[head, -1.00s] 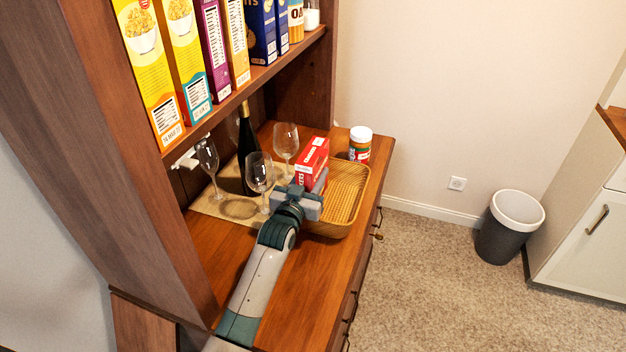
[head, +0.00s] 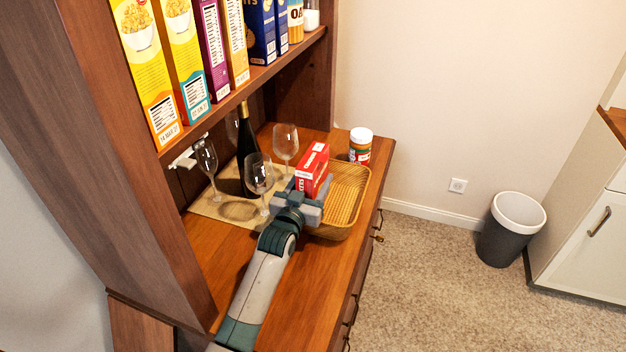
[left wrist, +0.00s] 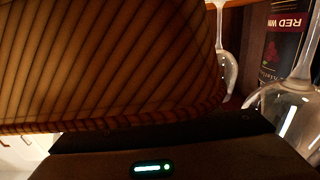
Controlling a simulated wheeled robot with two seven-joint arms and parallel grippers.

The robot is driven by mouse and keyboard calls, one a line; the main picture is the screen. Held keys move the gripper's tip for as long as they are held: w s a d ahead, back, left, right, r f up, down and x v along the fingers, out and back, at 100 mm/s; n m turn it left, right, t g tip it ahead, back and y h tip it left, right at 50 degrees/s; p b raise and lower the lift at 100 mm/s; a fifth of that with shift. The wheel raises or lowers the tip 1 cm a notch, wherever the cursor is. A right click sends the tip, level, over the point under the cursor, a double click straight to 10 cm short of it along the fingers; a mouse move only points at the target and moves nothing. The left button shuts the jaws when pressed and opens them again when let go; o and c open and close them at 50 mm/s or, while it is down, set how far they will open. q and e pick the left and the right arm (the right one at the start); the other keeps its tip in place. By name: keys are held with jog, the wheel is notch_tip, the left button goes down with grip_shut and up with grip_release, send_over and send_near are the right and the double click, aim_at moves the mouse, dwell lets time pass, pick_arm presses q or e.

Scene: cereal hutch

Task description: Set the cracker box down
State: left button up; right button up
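The red cracker box (head: 312,168) stands roughly upright at the left part of the wicker tray (head: 352,182) in the head view. My left gripper (head: 312,190) is at its near lower side, with grey fingers on either side of it, and looks shut on it. The gripper hides the lower part of the box, so I cannot tell whether it touches the tray. In the left wrist view the ribbed tray wall (left wrist: 110,60) fills the upper part, close to my gripper body; the box is not visible there. My right gripper is not in view.
Wine glasses (head: 259,172) and a dark bottle (head: 246,150) stand on a mat (head: 232,208) just left of the gripper. A white-lidded jar (head: 360,146) stands behind the tray. Cereal boxes (head: 150,70) line the shelf above. The counter (head: 300,290) in front is clear.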

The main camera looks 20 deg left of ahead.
pick_arm(q)
jog(key=s, duration=0.5)
jog(key=s+b, duration=0.1)
jog(key=s, duration=0.4)
jog(key=shift+s+a+r, duration=0.1)
jog(key=shift+s+a, duration=0.1)
jog(key=shift+s, duration=0.75)
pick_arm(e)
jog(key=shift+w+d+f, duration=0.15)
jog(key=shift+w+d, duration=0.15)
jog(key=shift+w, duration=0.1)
